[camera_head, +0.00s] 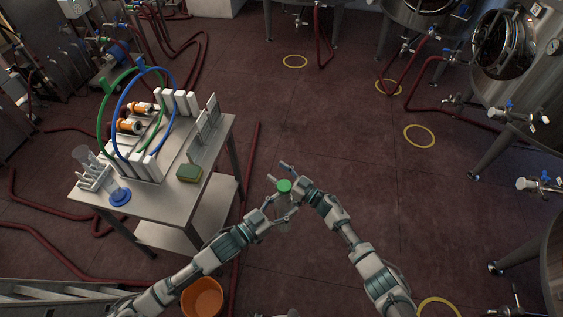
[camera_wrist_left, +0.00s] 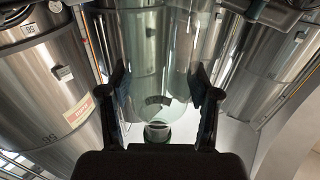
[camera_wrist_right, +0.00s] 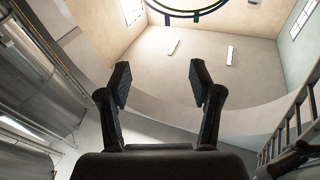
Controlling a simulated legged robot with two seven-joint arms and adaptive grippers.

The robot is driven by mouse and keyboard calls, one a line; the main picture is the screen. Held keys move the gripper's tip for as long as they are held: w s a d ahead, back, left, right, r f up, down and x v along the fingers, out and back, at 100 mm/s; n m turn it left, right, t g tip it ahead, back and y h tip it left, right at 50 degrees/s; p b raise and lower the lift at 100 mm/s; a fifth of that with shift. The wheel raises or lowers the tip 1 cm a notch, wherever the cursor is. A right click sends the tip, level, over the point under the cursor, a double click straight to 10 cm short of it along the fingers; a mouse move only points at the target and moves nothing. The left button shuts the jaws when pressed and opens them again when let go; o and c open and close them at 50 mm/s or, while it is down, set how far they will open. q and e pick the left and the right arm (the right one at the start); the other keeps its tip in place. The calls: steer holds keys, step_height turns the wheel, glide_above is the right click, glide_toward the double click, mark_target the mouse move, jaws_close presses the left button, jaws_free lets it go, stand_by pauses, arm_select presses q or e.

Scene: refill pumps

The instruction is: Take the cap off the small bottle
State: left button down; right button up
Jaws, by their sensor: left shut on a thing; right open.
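My left gripper (camera_head: 279,212) is shut on the small bottle, which is clear and shows between its fingers in the left wrist view (camera_wrist_left: 155,60). The green cap (camera_head: 284,185) is on the bottle's end and faces up toward the head camera. A bit of green also shows low in the left wrist view. My right gripper (camera_head: 293,181) is beside the cap, on its upper right. Its fingers are open and empty in the right wrist view (camera_wrist_right: 160,85). I cannot tell whether a right finger touches the cap.
A metal table (camera_head: 210,185) at the left holds a rack with blue and green hoops, a green sponge (camera_head: 189,173) and clear cylinders (camera_head: 107,180). An orange bucket (camera_head: 202,298) is on the floor below. Steel tanks (camera_head: 520,60) stand at the right.

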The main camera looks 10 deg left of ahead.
steer(key=s+a+r+n+g, duration=0.3)
steer(key=r+n+g, duration=0.1)
steer(key=r+g, duration=0.15)
steer(key=s+a+r+n+g+h, duration=0.1)
steer(key=s+a+r+n+g, duration=0.25)
steer(key=r, duration=0.35)
steer(key=s+a+r+n+g, duration=0.3)
steer(key=s+r+n+g, duration=0.1)
steer(key=r+g, duration=0.15)
step_height(320, 180, up, 7)
steer(key=m+t+h, duration=0.2)
steer(key=t+h, duration=0.3)
steer(key=h, duration=1.1)
glide_above(282, 184)
steer(key=shift+a+r+n, duration=0.1)
steer(key=shift+a+n, duration=0.15)
steer(key=shift+d, duration=0.2)
step_height(282, 184, down, 8)
steer(key=shift+r, duration=0.15)
